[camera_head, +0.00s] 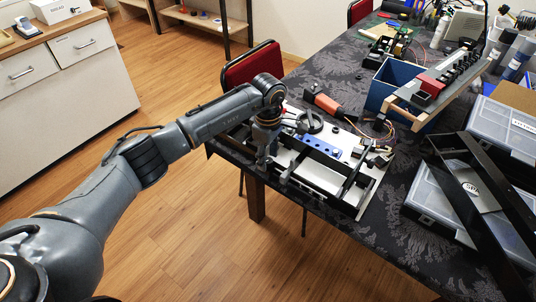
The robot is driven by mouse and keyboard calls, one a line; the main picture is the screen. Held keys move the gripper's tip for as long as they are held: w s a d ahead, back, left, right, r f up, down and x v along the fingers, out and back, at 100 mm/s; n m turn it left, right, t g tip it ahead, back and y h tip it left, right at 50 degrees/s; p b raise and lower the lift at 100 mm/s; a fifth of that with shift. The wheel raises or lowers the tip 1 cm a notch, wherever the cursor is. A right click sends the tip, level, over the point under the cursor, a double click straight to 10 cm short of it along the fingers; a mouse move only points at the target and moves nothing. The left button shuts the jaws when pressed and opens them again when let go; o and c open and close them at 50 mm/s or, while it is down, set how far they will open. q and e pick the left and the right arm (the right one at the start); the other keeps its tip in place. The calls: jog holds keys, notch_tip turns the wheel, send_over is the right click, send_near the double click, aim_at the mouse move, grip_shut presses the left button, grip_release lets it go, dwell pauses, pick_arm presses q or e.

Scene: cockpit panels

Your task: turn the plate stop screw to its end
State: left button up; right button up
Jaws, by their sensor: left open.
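A white and black mechanical assembly (318,176) lies at the near left corner of the dark patterned table. It has a blue strip (318,145) with holes, black rails and a black round part (311,122) at its far side. I cannot make out which small part is the plate stop screw. My left gripper (263,162) points down at the left end of the assembly, open. I cannot tell whether its fingertips touch anything, and it hides part of that end. My right gripper is not in view.
An orange and black tool (328,104) and loose wires (381,130) lie behind the assembly. A blue box (384,88) stands beyond, with a slanted panel (438,82) to its right. Clear-lidded cases (505,125) and long black bars (470,215) crowd the right side. A red chair (250,67) stands behind.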

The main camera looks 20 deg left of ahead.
pick_arm(q)
jog(key=shift+c, duration=0.4)
grip_shut()
